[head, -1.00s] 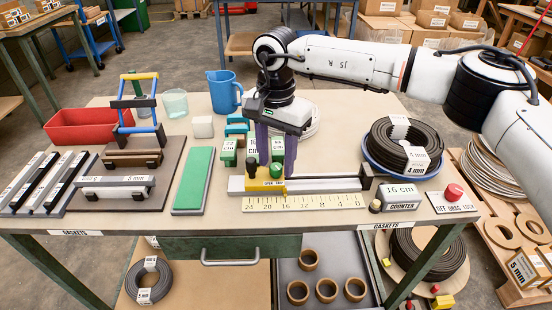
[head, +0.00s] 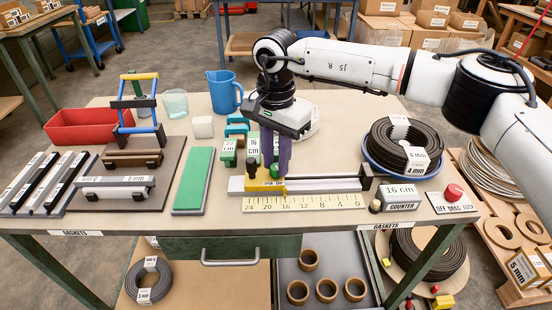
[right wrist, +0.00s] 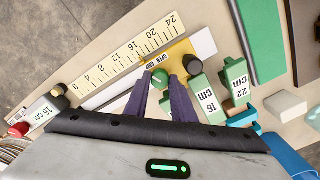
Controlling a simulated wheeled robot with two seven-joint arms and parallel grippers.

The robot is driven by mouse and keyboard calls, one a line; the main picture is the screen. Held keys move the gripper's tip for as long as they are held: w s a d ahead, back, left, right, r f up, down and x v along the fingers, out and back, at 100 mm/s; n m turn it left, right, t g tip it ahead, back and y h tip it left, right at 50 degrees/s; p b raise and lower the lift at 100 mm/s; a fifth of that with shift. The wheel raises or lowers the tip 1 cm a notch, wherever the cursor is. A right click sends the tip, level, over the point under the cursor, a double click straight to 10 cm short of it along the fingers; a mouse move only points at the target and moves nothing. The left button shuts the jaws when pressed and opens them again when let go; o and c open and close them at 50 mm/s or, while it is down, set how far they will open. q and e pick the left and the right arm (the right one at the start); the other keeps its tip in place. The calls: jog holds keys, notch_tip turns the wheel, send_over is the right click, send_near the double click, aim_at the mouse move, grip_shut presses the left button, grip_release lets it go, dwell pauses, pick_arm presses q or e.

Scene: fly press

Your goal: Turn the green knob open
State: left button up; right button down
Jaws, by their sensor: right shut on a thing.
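The green knob (right wrist: 160,77) sits by the yellow part (right wrist: 183,50) of the cutting gauge, beside a label that seems to begin with "OPEN". A black knob (right wrist: 193,64) stands close by, and it also shows in the head view (head: 253,165). My right gripper (right wrist: 160,80) points down, its two purple fingers shut on the green knob, one on each side. In the head view the fingers (head: 275,165) largely hide the knob. My left gripper is in neither view.
A yellow ruler (head: 305,202) lies along the gauge's front. Green blocks marked 16 cm (head: 252,147) and 22 cm (head: 229,152) stand close to the fingers. A coil of black cord (head: 405,140), a 16 cm counter (head: 398,195) and a red button (head: 453,191) are to the right.

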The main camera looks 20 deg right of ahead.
jog(key=m, duration=0.8)
jog(key=shift+m, duration=1.4)
jog(key=c, duration=1.5)
grip_release()
